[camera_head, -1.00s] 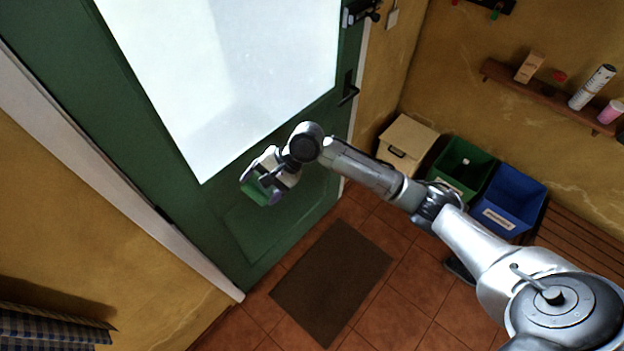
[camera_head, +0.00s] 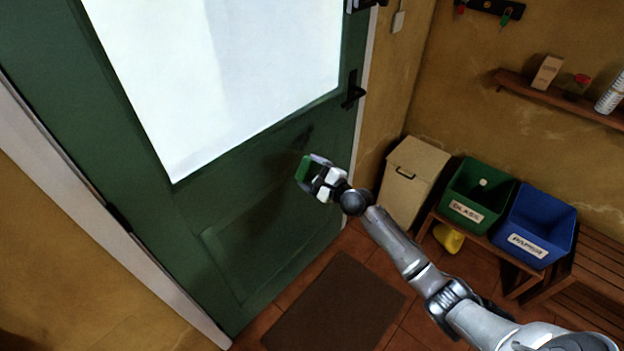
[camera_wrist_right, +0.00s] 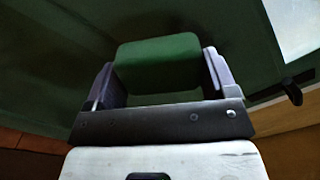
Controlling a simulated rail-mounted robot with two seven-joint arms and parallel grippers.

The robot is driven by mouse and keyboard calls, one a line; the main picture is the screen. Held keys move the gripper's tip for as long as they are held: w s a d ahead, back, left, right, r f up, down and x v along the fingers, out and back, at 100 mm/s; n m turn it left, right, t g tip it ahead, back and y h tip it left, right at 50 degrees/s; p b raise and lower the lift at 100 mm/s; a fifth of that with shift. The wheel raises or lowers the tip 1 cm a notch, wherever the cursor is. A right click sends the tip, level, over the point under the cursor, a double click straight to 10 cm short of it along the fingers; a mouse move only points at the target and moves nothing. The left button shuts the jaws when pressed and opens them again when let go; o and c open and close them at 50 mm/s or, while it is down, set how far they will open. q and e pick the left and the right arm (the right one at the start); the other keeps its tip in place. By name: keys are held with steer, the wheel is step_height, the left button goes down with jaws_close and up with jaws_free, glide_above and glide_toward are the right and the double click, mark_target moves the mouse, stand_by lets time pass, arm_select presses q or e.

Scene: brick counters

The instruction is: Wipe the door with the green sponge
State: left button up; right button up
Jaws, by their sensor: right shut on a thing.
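The green door (camera_head: 215,215) has a large bright glass pane (camera_head: 225,75) and a black handle (camera_head: 352,92). It also fills the back of the right wrist view (camera_wrist_right: 50,60). My right gripper (camera_head: 313,171) is at the door's lower part, below the pane's lower right corner. It is shut on the green sponge (camera_head: 303,168). In the right wrist view the sponge (camera_wrist_right: 158,64) sits between both fingers, facing the door. I cannot tell whether it touches the door. A dark smudge (camera_head: 298,138) shows on the door just above the sponge. My left gripper is not in view.
A beige lidded bin (camera_head: 412,180), a green glass bin (camera_head: 478,192) and a blue paper bin (camera_head: 538,222) stand right of the door. A wall shelf (camera_head: 560,98) holds small items. A brown mat (camera_head: 335,305) lies on the tiled floor before the door.

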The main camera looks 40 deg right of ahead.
mark_target(286, 154)
steer(key=shift+w+d+f+b, duration=0.15)
steer(key=shift+w+b, duration=0.15)
steer(key=shift+w, duration=0.25)
steer(key=shift+w+a+b, duration=0.2)
steer(key=shift+w+b, duration=0.4)
steer(key=shift+w, duration=0.6)
steer(key=shift+w+a+b, duration=0.1)
steer(key=shift+w+b, duration=0.5)
steer(key=shift+w, duration=0.6)
steer(key=shift+w, duration=0.3)
steer(key=shift+w+a+b, duration=0.1)
steer(key=shift+w+b, duration=0.5)
steer(key=shift+w, duration=0.15)
